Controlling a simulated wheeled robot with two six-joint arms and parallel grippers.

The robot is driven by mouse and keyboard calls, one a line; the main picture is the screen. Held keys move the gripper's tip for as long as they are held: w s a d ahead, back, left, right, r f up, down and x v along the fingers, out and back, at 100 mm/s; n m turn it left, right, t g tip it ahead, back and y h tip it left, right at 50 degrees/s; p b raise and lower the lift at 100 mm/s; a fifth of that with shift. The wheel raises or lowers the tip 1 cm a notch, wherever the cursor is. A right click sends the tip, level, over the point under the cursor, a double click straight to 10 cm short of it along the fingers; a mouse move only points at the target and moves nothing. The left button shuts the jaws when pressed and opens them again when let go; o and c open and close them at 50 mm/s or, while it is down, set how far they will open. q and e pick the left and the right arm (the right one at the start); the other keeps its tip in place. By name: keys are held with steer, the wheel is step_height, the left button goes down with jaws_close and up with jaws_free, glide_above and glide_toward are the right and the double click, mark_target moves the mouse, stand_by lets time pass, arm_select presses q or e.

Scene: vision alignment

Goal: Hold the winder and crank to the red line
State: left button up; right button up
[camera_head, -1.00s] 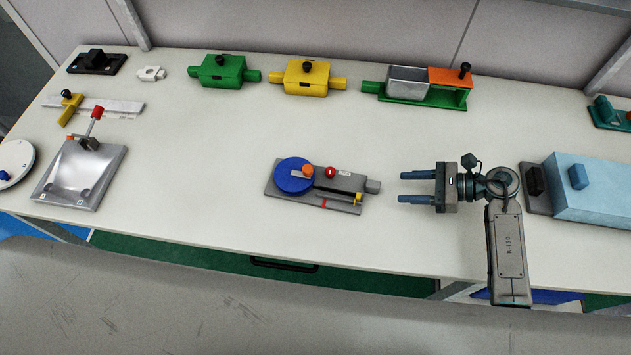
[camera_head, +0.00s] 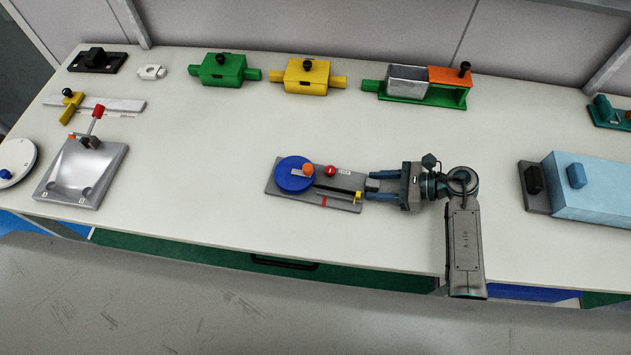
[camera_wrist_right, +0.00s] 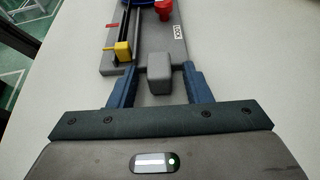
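The winder is a grey base plate (camera_head: 343,182) with a blue disc (camera_head: 293,175), an orange crank knob (camera_head: 308,170), a red LOCK knob (camera_head: 331,170), a dark rod, a yellow slider (camera_head: 357,198) and a red line (camera_head: 323,201). It lies in the middle of the table. My right gripper (camera_head: 370,187) is at its right end. In the right wrist view the grey end block (camera_wrist_right: 158,74) stands between the two open blue fingers (camera_wrist_right: 158,90), with a visible gap on each side. The yellow slider (camera_wrist_right: 122,50) is beyond the left finger. My left gripper is not in view.
A light blue box (camera_head: 595,188) stands to the right. Green (camera_head: 223,70) and yellow (camera_head: 307,77) blocks and a green holder (camera_head: 425,95) line the back. A silver tilted plate (camera_head: 82,172) is at left. The table between is clear.

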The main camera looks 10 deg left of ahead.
steer(key=c, duration=0.7)
steer(key=o, duration=0.9)
steer(key=v, duration=1.2)
steer(key=shift+r, duration=0.1)
